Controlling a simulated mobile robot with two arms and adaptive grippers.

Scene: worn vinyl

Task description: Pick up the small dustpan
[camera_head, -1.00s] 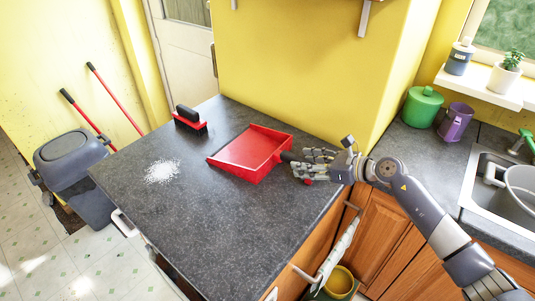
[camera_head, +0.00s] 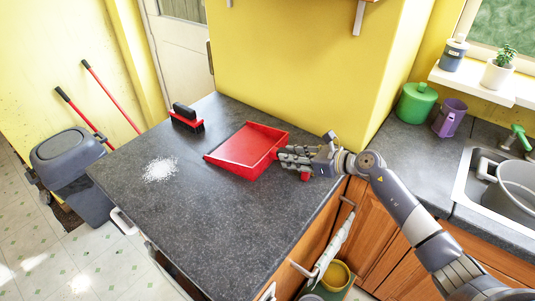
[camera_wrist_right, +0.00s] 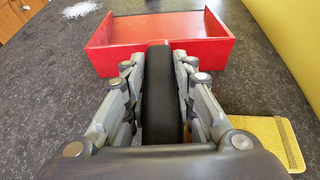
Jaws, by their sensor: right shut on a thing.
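The small red dustpan (camera_head: 246,148) lies on the dark counter, its open side toward the left and its handle toward the right. In the right wrist view, the dustpan's red pan (camera_wrist_right: 158,40) is straight ahead. Its black handle (camera_wrist_right: 161,95) runs between the fingers. My right gripper (camera_head: 284,158) is shut on the handle; in the right wrist view its fingers (camera_wrist_right: 160,98) lie on both sides of it. The pan appears to rest on the counter. My left gripper is not in view.
A red and black brush (camera_head: 187,118) and a pile of white grains (camera_head: 160,169) are on the counter (camera_head: 220,225). The yellow wall (camera_head: 300,70) stands close behind. The counter's front is clear.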

